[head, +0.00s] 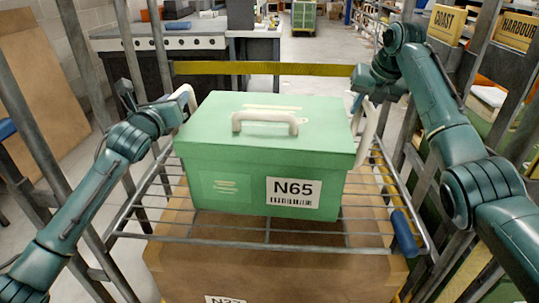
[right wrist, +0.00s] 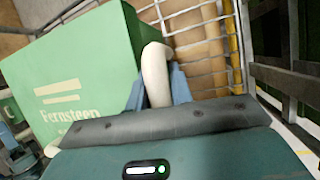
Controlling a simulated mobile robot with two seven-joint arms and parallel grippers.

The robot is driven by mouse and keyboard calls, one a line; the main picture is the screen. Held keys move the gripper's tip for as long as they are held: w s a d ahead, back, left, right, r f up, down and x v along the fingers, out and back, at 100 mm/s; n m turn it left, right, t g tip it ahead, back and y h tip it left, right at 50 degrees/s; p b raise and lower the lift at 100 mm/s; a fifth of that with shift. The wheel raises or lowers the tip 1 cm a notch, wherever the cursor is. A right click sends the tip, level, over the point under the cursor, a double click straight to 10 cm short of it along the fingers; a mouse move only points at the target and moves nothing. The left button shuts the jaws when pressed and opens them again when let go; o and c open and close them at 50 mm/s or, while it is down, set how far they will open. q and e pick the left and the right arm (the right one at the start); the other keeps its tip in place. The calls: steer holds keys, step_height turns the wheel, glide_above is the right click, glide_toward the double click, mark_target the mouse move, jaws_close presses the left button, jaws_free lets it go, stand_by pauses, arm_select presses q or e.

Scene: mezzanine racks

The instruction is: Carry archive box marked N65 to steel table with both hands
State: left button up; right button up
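The green archive box marked N65 (head: 250,190) sits upright at the wire shelf, with its label facing me and a pale handle on its lid. I cannot tell whether its base touches the wires. My left gripper (head: 182,108) is at the pale left side handle (head: 187,93) and looks shut on it, though its fingers are small here. My right gripper (head: 364,92) is at the right side handle (head: 369,122). In the right wrist view its blue fingers (right wrist: 158,90) flank the pale handle (right wrist: 155,65) closely.
The wire shelf (head: 133,225) has uprights on both sides, close to my arms. A large brown box (head: 270,265) is below it. A yellow bar (head: 265,68) crosses behind the box. Open floor (head: 310,50) runs away beyond.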

arm_select(q)
steer(key=c, duration=0.5)
arm_select(e)
jaws_close()
arm_select(q)
jaws_close()
